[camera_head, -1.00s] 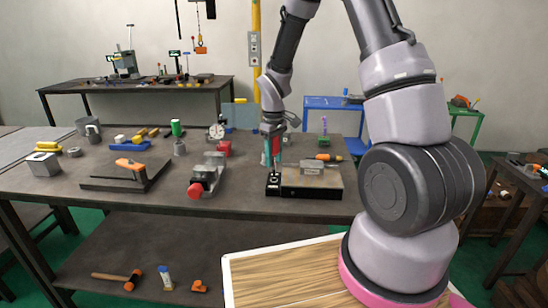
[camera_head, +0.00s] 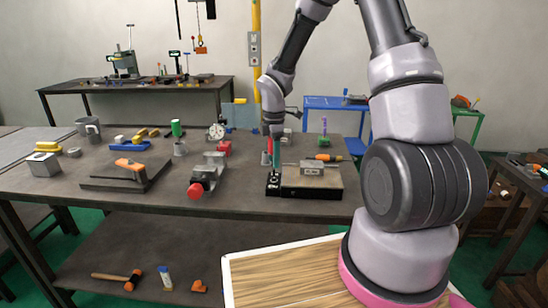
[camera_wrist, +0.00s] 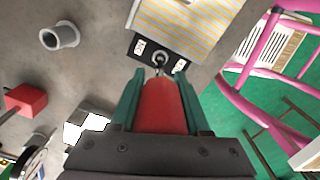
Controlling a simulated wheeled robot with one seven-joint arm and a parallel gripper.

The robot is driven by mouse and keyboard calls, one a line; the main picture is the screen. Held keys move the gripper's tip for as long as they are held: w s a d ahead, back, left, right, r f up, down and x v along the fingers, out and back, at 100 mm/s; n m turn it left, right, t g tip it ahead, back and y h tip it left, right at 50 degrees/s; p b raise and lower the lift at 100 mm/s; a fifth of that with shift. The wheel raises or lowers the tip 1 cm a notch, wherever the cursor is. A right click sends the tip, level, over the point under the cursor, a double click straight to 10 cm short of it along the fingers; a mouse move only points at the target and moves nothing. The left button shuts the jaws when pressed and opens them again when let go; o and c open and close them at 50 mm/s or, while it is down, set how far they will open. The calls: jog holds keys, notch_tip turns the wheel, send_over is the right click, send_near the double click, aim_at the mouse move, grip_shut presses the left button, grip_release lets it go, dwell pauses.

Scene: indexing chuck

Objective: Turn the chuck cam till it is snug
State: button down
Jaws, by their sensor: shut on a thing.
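The chuck cam sits in a black block with a pale ring (camera_wrist: 160,60), shown in the wrist view. In the head view this black block (camera_head: 272,188) is at the left end of a flat fixture (camera_head: 325,190) on the bench. My gripper (camera_head: 274,158) is above the block, pointing down. Its green fingers (camera_wrist: 161,100) are shut on a red-handled tool (camera_wrist: 162,108), one on each side.
A grey vise with a red knob (camera_head: 195,190) stands left of the fixture. An orange-handled tool (camera_head: 326,157) lies behind the fixture. The bench's front strip is clear.

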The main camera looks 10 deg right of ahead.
jog(key=n, duration=0.7)
jog(key=shift+f, duration=0.75)
dwell(0.8)
jog(key=c, duration=0.9)
grip_release()
grip_shut()
